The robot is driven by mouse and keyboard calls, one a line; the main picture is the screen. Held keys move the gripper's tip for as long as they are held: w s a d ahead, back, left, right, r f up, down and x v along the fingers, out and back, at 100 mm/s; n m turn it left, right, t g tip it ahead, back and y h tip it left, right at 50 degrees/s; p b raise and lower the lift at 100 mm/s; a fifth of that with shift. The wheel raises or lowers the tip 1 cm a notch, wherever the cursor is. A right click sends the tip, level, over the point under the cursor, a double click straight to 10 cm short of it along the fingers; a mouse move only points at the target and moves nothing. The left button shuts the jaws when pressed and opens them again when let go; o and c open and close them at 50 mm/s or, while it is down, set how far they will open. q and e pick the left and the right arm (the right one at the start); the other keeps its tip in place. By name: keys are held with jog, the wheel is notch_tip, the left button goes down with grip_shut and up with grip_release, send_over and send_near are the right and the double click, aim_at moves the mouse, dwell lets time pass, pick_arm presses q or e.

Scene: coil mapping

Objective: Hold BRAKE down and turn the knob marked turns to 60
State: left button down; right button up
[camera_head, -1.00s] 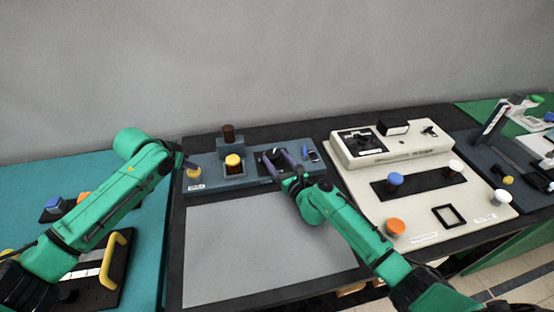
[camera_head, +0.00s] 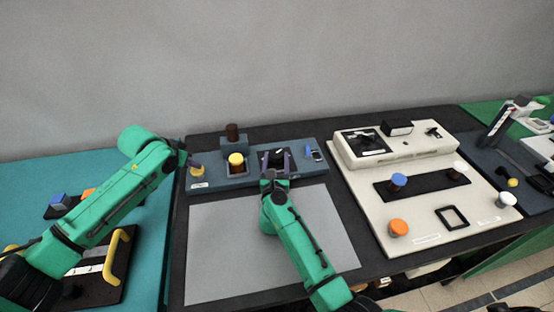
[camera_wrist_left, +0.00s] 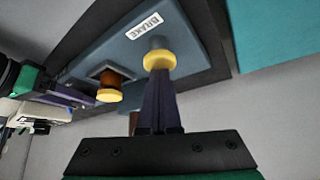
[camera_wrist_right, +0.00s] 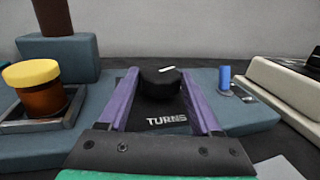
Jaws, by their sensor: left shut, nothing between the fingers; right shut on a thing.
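The yellow BRAKE button (camera_head: 196,170) is at the left end of the blue-grey panel; its label shows in the left wrist view. My left gripper (camera_head: 192,164) is shut and empty, its fingertips against the button (camera_wrist_left: 159,60). How far the button is pressed I cannot tell. The black TURNS knob (camera_wrist_right: 160,83), with a white pointer line on top, stands above the TURNS lettering. My right gripper (camera_head: 277,156) is shut on it, one purple finger on each side. The pointer line lies toward the right in the right wrist view. Scale numbers are not readable.
A yellow-topped brown cylinder (camera_wrist_right: 35,88) stands left of the knob, with a dark brown post (camera_head: 232,133) behind. A small blue peg (camera_wrist_right: 225,78) is to the right. A cream console (camera_head: 410,205) stands further right. A grey mat (camera_head: 220,245) lies in front.

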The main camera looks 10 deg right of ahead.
dwell(0.4)
jog(key=o, duration=1.4)
jog(key=shift+c, duration=0.2)
